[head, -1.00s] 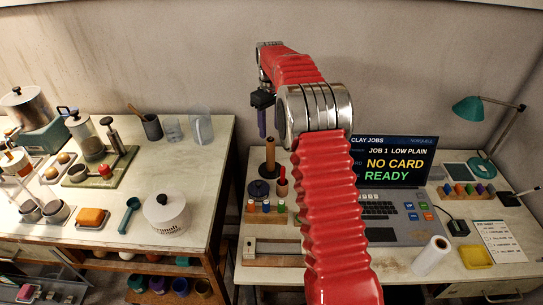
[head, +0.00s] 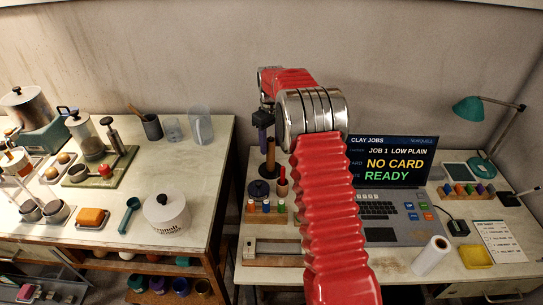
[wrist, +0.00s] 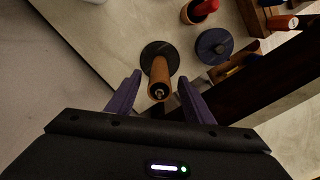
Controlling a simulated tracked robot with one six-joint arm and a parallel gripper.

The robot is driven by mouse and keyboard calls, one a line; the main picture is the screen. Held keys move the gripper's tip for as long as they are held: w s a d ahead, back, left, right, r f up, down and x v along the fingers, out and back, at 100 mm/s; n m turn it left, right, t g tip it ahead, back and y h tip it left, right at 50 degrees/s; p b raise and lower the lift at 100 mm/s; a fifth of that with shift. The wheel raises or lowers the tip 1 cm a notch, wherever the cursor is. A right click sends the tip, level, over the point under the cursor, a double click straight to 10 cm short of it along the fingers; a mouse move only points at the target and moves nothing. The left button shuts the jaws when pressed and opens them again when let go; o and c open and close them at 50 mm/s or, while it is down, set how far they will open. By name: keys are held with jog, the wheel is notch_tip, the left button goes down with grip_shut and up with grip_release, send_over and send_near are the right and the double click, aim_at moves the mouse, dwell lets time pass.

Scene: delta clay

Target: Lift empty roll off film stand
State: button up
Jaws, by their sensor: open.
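The empty roll (wrist: 159,72) is a brown tube upright on the film stand. The stand's dark round base (wrist: 155,51) and the metal tip of its spindle (wrist: 159,93) show in the wrist view. In the head view the roll (head: 270,157) stands near the back left of the right-hand bench. My gripper (wrist: 159,78) is open, with one purple finger on each side of the roll in the wrist view. In the head view my gripper (head: 262,143) is beside the roll's upper part. I cannot tell whether the fingers touch it.
A dark blue disc (wrist: 213,46) lies close to the stand, and a red-topped cup (head: 282,183) is nearby. A rack of small coloured bottles (head: 266,207) is in front. A laptop (head: 393,190) and a white roll (head: 431,254) are to the right.

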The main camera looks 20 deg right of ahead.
aim_at(271, 149)
jog(key=shift+f, duration=1.55)
jog(key=c, duration=1.1)
